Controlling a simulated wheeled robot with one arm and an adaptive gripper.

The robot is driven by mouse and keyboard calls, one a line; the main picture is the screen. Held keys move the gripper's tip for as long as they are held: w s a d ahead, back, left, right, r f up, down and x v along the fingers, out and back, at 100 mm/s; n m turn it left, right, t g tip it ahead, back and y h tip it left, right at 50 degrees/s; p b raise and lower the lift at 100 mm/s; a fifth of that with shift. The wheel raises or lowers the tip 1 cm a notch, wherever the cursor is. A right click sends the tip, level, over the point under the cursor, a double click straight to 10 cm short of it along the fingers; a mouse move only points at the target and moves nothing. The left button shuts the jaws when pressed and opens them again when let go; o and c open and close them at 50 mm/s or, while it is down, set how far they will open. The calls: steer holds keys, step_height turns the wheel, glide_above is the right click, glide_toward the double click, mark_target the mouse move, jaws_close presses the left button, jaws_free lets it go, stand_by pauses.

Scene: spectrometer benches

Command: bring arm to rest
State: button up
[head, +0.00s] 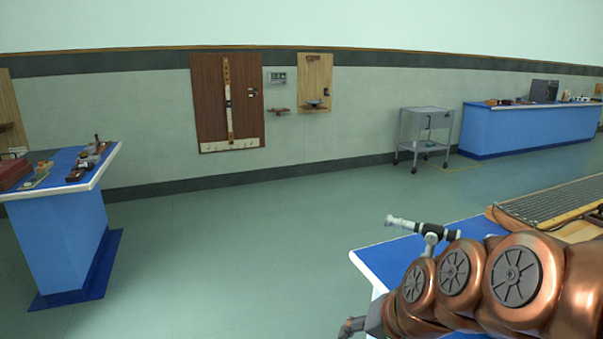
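My copper-coloured arm stretches in from the right edge across the lower right of the head view, with several round joint caps facing me. It lies over a blue-topped bench (377,262) with a white edge. The end of the arm points down and left, past the bench's near left corner. My gripper (352,326) shows only in part at the bottom edge of the picture. Its fingers are mostly cut off or hidden, so I cannot tell whether it is open or shut, or whether it holds anything.
A white and black telescope-like tube (424,228) stands on the bench just behind my arm. A ribbed grey slab with a yellow edge (550,203) lies at right. Another blue bench (62,237) stands left, a grey cart (424,133) at the back. The floor (240,240) between is clear.

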steer(key=s+d+r+n+g+h+p, duration=0.1)
steer(key=s+d+n+g+p, duration=0.1)
steer(key=s, duration=0.8)
steer(key=s+d+r+n+g+h+p, duration=0.1)
steer(key=s+d+g+p, duration=0.3)
steer(key=s, duration=0.6)
steer(key=shift+d+r+n+g+h+p, duration=0.4)
steer(key=shift+d+r+h+p, duration=0.2)
steer(key=shift+d+h+p, duration=0.4)
steer(key=shift+s+a, duration=0.1)
